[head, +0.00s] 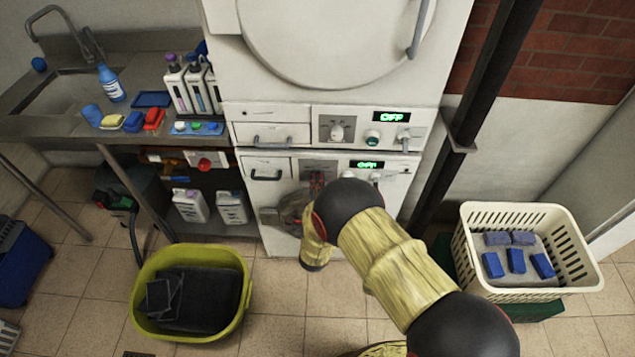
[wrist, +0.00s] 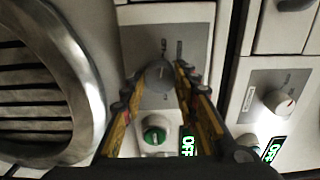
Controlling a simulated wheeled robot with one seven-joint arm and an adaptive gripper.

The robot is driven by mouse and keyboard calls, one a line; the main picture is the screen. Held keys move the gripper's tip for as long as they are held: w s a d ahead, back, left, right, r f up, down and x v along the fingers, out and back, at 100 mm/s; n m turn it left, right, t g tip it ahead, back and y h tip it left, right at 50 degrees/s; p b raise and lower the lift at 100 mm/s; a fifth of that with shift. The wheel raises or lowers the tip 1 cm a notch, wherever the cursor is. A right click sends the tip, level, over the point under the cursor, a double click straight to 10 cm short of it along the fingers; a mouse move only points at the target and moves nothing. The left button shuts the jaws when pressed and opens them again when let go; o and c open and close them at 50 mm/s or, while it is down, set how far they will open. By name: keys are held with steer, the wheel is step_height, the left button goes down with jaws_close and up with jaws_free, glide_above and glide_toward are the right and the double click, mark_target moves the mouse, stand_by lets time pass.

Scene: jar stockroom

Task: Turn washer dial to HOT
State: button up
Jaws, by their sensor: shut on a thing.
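The washer is the lower machine (head: 266,192) of a stack in the head view. Its grey dial (wrist: 158,76) sits on a grey plate in the wrist view, with faint marks too small to read. My gripper (wrist: 156,78) has one finger on each side of the dial and is shut on it. In the head view my gripper (head: 318,186) and arm hide the dial. A green button (wrist: 153,134) and a display reading OFF (wrist: 187,144) lie beside the dial plate. The round washer door (wrist: 85,95) is at the left of the wrist view.
The upper machine has its own white dial (head: 337,132) and an OFF display (head: 391,117). A yellow-green tub (head: 240,300) with dark cloth stands on the floor at left. A cream basket (head: 480,245) with blue blocks stands at right. A dark pole (head: 480,95) runs beside the machines.

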steer(key=shift+m, duration=0.3)
steer(key=shift+f+m+b, duration=0.15)
steer(key=shift+m+b, duration=1.9)
steer(key=shift+m, duration=13.55)
steer(key=o, duration=1.2)
steer(key=shift+c, duration=0.2)
steer(key=shift+s, duration=0.1)
